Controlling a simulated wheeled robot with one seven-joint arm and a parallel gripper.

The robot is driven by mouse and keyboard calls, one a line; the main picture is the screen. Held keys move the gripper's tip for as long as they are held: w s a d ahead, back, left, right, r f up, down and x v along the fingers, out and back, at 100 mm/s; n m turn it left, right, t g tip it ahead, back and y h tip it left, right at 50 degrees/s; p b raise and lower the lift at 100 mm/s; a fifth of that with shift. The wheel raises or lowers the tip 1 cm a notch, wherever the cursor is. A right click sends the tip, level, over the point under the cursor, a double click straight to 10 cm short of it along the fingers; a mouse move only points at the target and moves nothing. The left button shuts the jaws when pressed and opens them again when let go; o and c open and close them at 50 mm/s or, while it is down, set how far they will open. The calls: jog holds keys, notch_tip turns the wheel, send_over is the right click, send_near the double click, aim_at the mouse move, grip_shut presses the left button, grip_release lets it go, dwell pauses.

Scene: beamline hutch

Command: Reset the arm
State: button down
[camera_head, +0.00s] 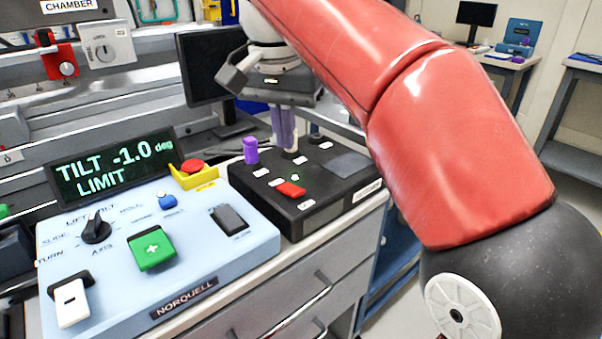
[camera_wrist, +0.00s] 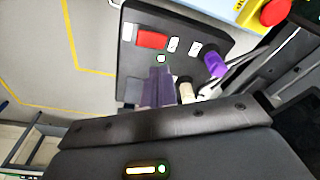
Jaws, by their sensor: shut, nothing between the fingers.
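My gripper (camera_head: 286,146) points down over the black control box, near its back edge, in the head view. Its greyish-purple fingers are together with nothing between them. They also show in the wrist view (camera_wrist: 157,86), in front of the box's top. The black control box (camera_head: 325,210) has a red switch (camera_head: 290,188), a purple knob (camera_head: 250,150) and a small green light. In the wrist view the red switch (camera_wrist: 152,38) and the purple knob (camera_wrist: 214,62) lie beyond the fingers. I cannot tell whether the fingertips touch the box. My red arm crosses the upper right.
A pale blue console (camera_head: 215,262) stands left of the box, with a display (camera_head: 112,168) reading "TILT -1.0 deg LIMIT" and a red stop button (camera_head: 193,166). A dark monitor (camera_head: 205,80) stands close behind, left of my gripper. Open floor (camera_wrist: 60,60) shows in the wrist view.

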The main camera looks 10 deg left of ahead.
jog(key=s+d+f+n+t, duration=0.1)
jog(key=s+d+f, duration=0.15)
jog(key=d, duration=0.45)
jog(key=s+d+f, duration=0.1)
jog(key=d+f, duration=0.2)
jog(key=d, duration=0.4)
jog(key=s+d+f+t, duration=0.1)
jog(key=s+d+f, duration=0.4)
jog(key=f, duration=0.3)
jog(key=s+d+f+n+t, duration=0.1)
jog(key=s+d+f, duration=0.5)
jog(key=d+f, duration=0.1)
jog(key=shift+f+t, duration=0.4)
jog(key=shift+f, duration=0.1)
jog(key=shift+s+a, duration=0.1)
